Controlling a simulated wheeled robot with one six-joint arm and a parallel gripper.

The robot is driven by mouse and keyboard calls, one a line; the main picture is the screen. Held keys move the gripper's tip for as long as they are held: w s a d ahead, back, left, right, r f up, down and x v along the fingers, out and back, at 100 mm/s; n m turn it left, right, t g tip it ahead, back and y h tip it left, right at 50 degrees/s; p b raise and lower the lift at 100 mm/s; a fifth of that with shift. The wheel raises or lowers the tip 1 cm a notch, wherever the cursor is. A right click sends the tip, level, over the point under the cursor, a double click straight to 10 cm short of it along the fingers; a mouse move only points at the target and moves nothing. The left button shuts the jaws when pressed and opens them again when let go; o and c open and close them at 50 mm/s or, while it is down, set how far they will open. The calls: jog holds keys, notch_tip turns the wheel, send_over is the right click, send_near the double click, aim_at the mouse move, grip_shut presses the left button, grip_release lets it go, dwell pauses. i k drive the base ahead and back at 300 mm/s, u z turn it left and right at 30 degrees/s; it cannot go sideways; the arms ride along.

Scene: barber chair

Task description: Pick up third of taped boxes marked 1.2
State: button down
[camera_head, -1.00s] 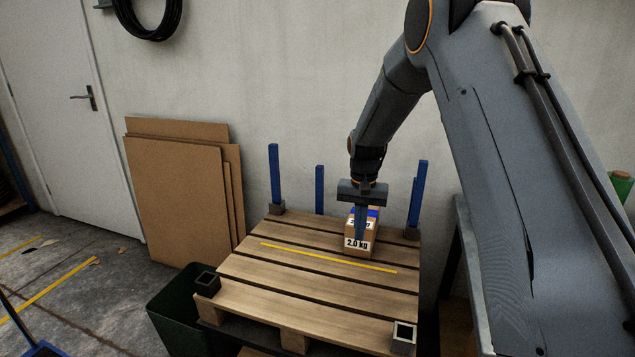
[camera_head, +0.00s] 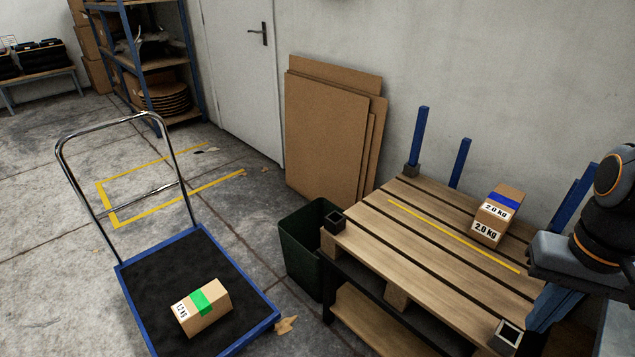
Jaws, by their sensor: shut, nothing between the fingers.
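One cardboard box with green tape (camera_head: 203,307) lies on the black deck of a blue-edged trolley (camera_head: 250,331) at the lower left. Its end label is sideways and seems to read 1.2 kg. Another box with blue tape (camera_head: 496,214), labelled 2.0 kg, sits on the wooden pallet (camera_head: 430,262) at the right. No other taped box is in view. My gripper (camera_head: 540,318) is at the right edge, over the pallet's right side. Its blue fingers are shut and empty, apart from both boxes. Part of my arm is cut off by the frame.
The trolley's chrome handle (camera_head: 126,122) stands up at its far side. A dark green bin (camera_head: 303,249) stands between trolley and pallet. Blue posts (camera_head: 418,141) rise at the pallet's back. Cardboard sheets (camera_head: 326,132) lean on the wall. Floor left of the trolley is clear.

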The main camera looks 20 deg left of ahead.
aim_at(208, 304)
jog(key=u, duration=2.75)
jog(key=k, duration=0.65)
jog(key=u, duration=0.95)
jog(key=i, duration=1.6)
jog(key=z, duration=0.65)
jog(key=i, duration=0.6)
jog(key=z, duration=1.15)
jog(key=i, duration=0.4)
jog(key=z, duration=0.4)
